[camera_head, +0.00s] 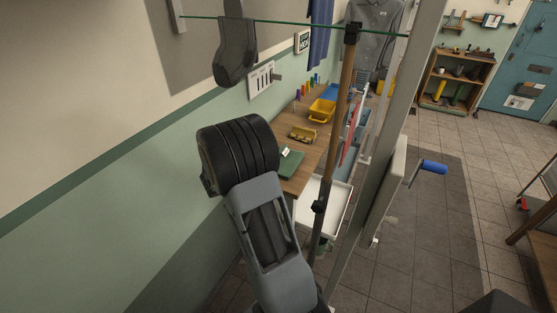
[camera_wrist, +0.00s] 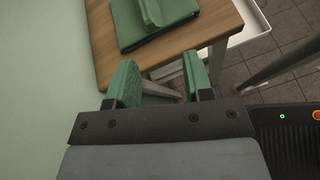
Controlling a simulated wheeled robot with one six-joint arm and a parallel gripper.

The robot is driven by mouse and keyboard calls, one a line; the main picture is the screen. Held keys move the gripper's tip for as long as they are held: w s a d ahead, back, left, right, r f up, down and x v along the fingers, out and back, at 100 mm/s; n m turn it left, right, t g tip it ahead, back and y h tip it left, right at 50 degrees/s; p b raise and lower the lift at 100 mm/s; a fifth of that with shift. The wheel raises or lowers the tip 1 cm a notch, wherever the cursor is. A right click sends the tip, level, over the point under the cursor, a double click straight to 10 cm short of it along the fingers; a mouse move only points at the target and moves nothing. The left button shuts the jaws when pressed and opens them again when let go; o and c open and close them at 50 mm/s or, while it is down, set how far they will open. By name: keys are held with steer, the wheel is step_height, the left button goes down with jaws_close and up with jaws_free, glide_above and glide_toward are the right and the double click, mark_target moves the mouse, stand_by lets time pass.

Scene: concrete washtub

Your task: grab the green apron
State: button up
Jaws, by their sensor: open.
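The green apron (camera_head: 291,163) appears as a folded green cloth near the close end of a wooden bench (camera_head: 309,148), with a small white patch on it. In the wrist view the folded apron (camera_wrist: 132,33) lies at the top, on the wooden top (camera_wrist: 215,28), with a raised green fold on it. My gripper (camera_wrist: 160,82) is open and empty, its green-padded fingers apart and pointing toward the bench edge, short of the apron. In the head view my dark wrist stands left of the bench and the fingers cannot be seen.
Yellow bins (camera_head: 321,110) and small coloured items stand farther along the bench. A white tray (camera_head: 335,200) is at its front side. A wooden pole (camera_head: 341,100) stands right of it. A dark grey item (camera_head: 236,52) hangs from a green line.

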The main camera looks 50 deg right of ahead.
steer(key=w+d+f+n, duration=0.1)
steer(key=d+f, duration=0.1)
steer(key=d, duration=0.1)
steer(key=w+d+f+n+t, duration=0.1)
steer(key=w+d+f, duration=0.1)
steer(key=d, duration=0.1)
steer(key=w+d+f+n+p, duration=0.1)
steer(key=d+f+n, duration=0.1)
steer(key=d, duration=0.1)
steer(key=shift+w+d+f, duration=0.25)
steer(key=shift+w, duration=0.15)
steer(key=shift+t+h, duration=0.3)
steer(key=shift+p+x, duration=0.75)
steer(key=shift+x, duration=2.15)
steer(key=shift+s, duration=0.15)
jaws_close()
